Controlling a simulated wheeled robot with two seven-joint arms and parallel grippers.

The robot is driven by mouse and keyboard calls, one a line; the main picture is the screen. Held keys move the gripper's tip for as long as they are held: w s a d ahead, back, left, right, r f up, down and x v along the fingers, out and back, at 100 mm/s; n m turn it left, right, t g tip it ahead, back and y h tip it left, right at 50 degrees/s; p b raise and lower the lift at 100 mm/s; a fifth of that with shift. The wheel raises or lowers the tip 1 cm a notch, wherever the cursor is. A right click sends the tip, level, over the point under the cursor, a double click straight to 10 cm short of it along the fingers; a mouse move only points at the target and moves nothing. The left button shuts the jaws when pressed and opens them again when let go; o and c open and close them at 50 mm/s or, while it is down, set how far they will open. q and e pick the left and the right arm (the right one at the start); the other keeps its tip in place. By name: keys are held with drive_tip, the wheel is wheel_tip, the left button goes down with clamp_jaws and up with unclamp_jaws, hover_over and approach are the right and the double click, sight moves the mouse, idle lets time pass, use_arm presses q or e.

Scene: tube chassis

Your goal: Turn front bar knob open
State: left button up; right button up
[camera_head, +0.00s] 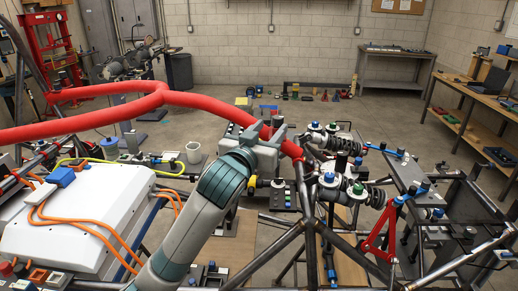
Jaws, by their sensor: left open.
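My left gripper (272,128) is open, at the lower right end of a red padded bar (150,98). Its fingers are beside the bar end, and I cannot tell whether they touch it. No knob shows clearly between the fingers; the gripper body hides part of that spot. Green and blue knobs (329,177) sit on the dampers to the right of the gripper, and I cannot tell which knob is the front bar knob. A small yellow part (252,182) shows just below the gripper. My right gripper is not in view.
Dark chassis tubes (309,220) cross below and right of the gripper. A white battery box (75,230) with orange cables fills the lower left. A red triangular arm (381,236) stands at the right. Open floor and a workbench (395,56) lie behind.

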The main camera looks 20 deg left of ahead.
use_arm(q)
drive_tip(key=s+b, duration=0.1)
drive_tip(key=s, duration=0.5)
drive_tip(key=shift+s+a, duration=0.2)
drive_tip(key=shift+s, duration=0.05)
idle(0.3)
